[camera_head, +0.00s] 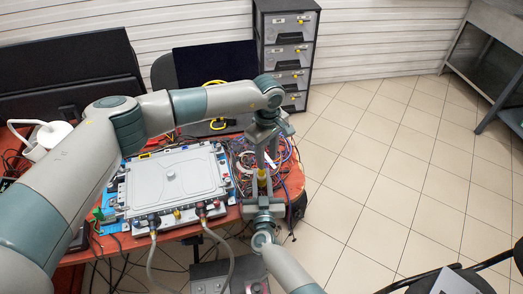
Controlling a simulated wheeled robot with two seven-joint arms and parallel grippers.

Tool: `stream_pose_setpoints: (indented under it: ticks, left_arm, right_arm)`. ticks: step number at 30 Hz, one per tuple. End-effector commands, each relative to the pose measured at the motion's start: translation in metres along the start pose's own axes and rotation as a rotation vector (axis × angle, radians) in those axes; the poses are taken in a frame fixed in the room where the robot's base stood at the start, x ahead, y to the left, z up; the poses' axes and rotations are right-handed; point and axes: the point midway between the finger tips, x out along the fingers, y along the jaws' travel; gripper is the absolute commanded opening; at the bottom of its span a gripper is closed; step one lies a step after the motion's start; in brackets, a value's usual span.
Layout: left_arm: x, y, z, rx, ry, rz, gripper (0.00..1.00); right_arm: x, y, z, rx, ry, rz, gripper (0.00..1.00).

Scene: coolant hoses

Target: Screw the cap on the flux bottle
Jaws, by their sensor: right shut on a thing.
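A small yellow flux bottle (262,177) stands upright between my two grippers, over the right part of the red table. My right gripper (262,188) comes up from below and is shut on the bottle. My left gripper (265,158) reaches down from above, its fingertips right over the bottle's top. The cap cannot be made out; it may be hidden between the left fingers. Whether the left fingers are closed on anything is too small to tell.
A grey metal housing (172,177) with hoses at its front edge sits on the red table (292,182). Tangled wires (240,158) lie to its right. A drawer cabinet (287,45) stands behind.

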Motion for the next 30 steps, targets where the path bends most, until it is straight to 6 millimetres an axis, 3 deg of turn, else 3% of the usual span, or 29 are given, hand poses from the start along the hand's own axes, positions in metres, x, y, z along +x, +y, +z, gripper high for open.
stream_pose_setpoints:
  ticks: [30]
  left_arm:
    - [-0.011, 0.002, 0.001, -1.555, -0.003, 0.004, 0.34]
  right_arm:
    - [0.0, 0.0, 0.0, 0.0, 0.0, 0.0, 0.0]
